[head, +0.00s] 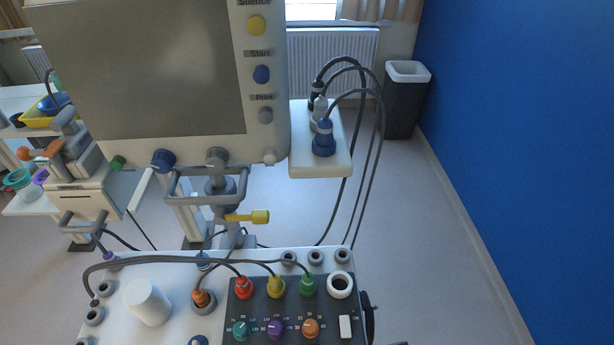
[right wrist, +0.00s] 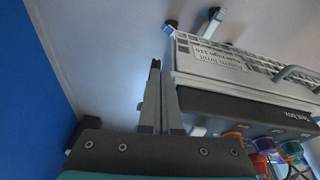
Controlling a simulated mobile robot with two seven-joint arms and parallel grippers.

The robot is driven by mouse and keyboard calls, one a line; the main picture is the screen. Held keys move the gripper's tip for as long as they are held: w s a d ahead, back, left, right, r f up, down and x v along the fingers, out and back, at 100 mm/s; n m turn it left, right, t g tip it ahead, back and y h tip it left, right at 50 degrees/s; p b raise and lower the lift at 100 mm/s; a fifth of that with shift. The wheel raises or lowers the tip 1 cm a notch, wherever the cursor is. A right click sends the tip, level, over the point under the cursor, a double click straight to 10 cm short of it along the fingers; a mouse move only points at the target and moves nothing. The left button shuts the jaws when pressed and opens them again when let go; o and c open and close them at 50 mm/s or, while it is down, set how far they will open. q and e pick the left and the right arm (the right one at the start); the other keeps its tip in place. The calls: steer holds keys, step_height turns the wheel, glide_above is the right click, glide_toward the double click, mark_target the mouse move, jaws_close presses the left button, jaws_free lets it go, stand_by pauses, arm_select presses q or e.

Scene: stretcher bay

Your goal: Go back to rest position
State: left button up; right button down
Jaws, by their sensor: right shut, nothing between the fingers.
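My right gripper (right wrist: 158,92) shows in the right wrist view with its grey fingers together and nothing between them. It is over pale floor, just left of the side of a device with a white grille and a dark labelled panel. I cannot make out my right gripper in the head view. My left gripper is in neither view.
In the head view, the control panel (head: 258,312) with coloured plugs and knobs is at the bottom, beside a white cylinder (head: 147,302). A monitor (head: 160,70) stands above. A bin (head: 404,98) stands by the blue wall (head: 530,120). Floor at right is clear.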

steer(key=s+f+g+b, duration=0.1)
steer(key=s+f+b, duration=0.3)
steer(key=f, duration=0.9)
steer(key=s+f+b, duration=0.3)
steer(key=f+b, duration=0.1)
steer(key=f, duration=0.9)
steer(key=s+d+f+b, duration=0.1)
steer(key=s+f+b, duration=0.2)
steer(key=s+f, duration=0.2)
steer(key=s+d+f+g+b, duration=0.1)
steer(key=s+d+f+b, duration=0.1)
steer(key=s+f, duration=0.4)
step_height(320, 180, down, 2)
steer(key=shift+f+b, duration=0.1)
steer(key=shift+b, duration=0.6)
steer(key=shift+s+n, duration=0.1)
steer(key=shift+n, duration=0.2)
